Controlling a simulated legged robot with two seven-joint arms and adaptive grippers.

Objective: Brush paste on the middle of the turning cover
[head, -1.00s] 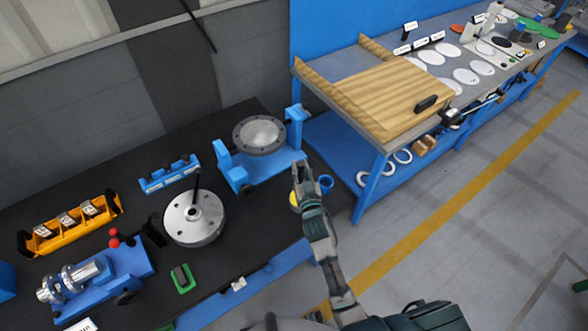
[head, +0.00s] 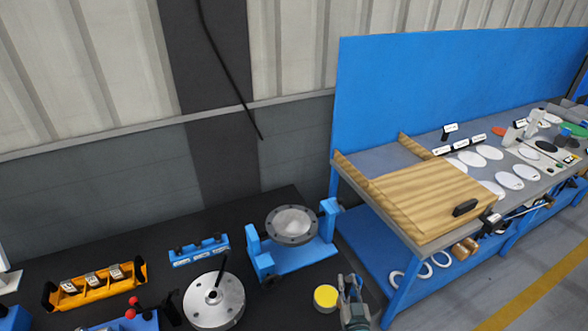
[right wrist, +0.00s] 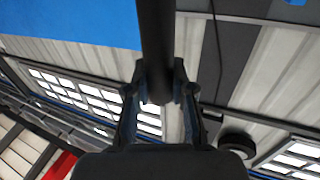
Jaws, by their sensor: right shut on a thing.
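The round grey turning cover (head: 271,222), with a pale middle (head: 293,220), sits nearly level in a blue two-post stand (head: 305,258). My right gripper (head: 349,283) is low in the head view, right of and nearer than the cover, clear of it. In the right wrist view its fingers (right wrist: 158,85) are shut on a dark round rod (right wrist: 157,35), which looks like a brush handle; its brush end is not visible. A pot with a yellow top (head: 325,297), perhaps the paste, stands just left of the gripper. My left gripper is out of view.
A steel flanged hub (head: 215,300) with an upright rod stands left of the stand. A blue rack (head: 199,250) and an orange tray (head: 95,287) lie farther left. A blue-framed bench with a wooden board (head: 430,200) stands close on the right.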

